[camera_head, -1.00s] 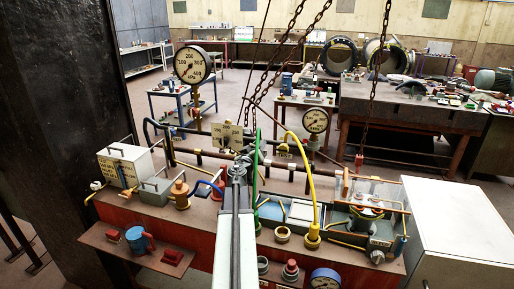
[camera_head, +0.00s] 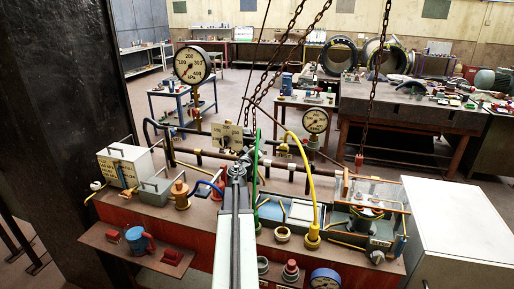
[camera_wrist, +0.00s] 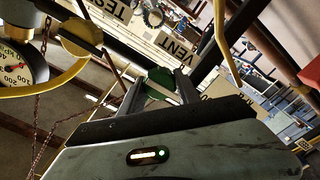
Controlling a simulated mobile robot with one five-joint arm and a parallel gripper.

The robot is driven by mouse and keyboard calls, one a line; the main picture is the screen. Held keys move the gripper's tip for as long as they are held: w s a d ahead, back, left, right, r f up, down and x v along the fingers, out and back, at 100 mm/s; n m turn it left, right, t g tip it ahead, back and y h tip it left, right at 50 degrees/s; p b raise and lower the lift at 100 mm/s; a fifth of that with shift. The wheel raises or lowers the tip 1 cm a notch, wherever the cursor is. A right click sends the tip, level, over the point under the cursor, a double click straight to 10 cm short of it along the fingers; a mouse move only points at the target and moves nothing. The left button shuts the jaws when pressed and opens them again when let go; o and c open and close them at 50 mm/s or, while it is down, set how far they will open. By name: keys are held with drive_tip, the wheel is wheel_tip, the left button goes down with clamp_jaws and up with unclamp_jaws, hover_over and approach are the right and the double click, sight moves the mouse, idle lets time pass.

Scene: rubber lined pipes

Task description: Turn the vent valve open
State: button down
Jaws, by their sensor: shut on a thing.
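The vent valve's round green handle (camera_wrist: 158,84) shows in the wrist view, between the two fingers of my gripper (camera_wrist: 160,92). My gripper is shut on it. A pale strip crosses the handle. A pale plate lettered VENT (camera_wrist: 178,47) lies just beyond it, and another plate lettered TEST (camera_wrist: 122,10) is farther left. The handle and fingertips cannot be made out there.
A green hose (camera_head: 256,155) rises just right of my arm, with a yellow hose (camera_head: 311,185) farther right. Chains (camera_head: 280,52) hang close behind. A large gauge (camera_head: 191,65) stands at left. In the wrist view, a yellow disc (camera_wrist: 82,39) and curved pipe are at left.

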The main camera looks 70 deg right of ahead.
drive_tip(key=c, duration=0.9)
unclamp_jaws()
drive_tip(key=a, duration=0.7)
drive_tip(key=shift+s+a, duration=0.25)
drive_tip(key=shift+a, duration=0.15)
